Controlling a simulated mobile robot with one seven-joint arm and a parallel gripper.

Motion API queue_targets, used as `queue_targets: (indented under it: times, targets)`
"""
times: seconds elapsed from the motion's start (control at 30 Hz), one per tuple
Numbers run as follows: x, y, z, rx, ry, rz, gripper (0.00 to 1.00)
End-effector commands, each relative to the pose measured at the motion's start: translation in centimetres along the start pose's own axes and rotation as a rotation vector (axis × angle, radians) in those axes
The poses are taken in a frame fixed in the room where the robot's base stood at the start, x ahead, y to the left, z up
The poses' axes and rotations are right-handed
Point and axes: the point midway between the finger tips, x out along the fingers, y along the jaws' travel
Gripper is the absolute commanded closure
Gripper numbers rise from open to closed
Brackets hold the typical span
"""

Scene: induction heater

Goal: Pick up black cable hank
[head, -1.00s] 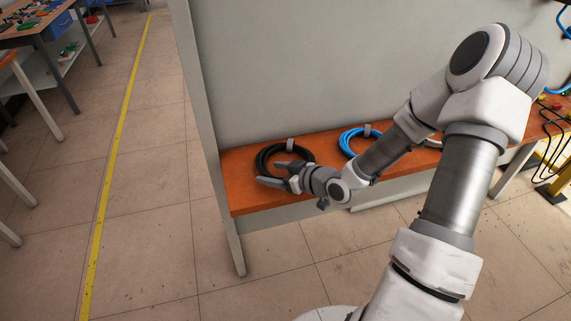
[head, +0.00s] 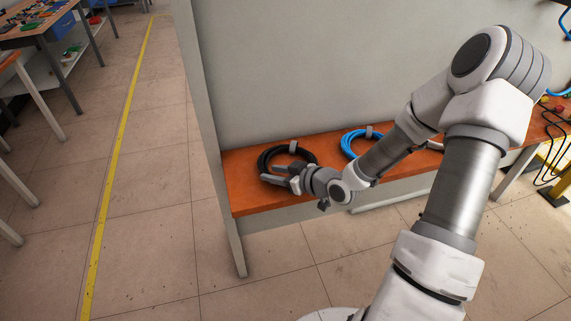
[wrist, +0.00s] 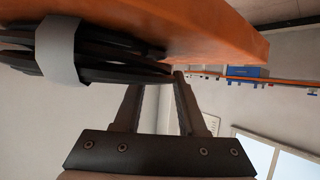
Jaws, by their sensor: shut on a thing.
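The black cable hank (head: 266,158) is a coiled ring with a grey tie, at the left end of the orange bench (head: 240,195). My gripper (head: 275,172) is at its near side and shut on the hank's near edge. In the wrist view, the bench appears at the top, with the hank (wrist: 110,52) and its wide grey band against it. The fingertips (wrist: 165,78) meet the hank's edge there. The exact contact is partly hidden, and I cannot tell any gap between hank and bench.
A blue cable hank (head: 350,146) with a grey tie lies to the right on the same bench, partly behind my arm. A grey wall panel (head: 320,70) stands right behind the bench. Open tiled floor with a yellow line (head: 115,160) is at the left.

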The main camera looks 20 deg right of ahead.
Motion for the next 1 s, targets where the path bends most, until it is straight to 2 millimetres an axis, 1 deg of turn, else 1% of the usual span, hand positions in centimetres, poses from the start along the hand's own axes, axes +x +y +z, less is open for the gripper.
queue_targets:
  times: [0.03, 0.13, 0.23, 0.5, 0.63, 0.8, 1.0]
  targets:
    - [0.0, 0.0, 0.3, 0.005, -0.005, 0.001, 1.0]
    - [-0.2, 0.1, 0.0, 0.005, -0.006, 0.002, 1.0]
    - [-0.6, 0.1, -1.0, 0.003, -0.004, 0.003, 1.0]
    - [-3.0, 0.1, -6.1, -0.001, -0.002, 0.003, 1.0]
    - [-3.9, 0.1, -7.9, 0.0, -0.002, 0.003, 1.0]
    - [-4.3, 0.1, -8.9, 0.0, -0.002, 0.001, 1.0]
    - [-4.3, 0.1, -8.9, 0.002, -0.002, 0.001, 1.0]
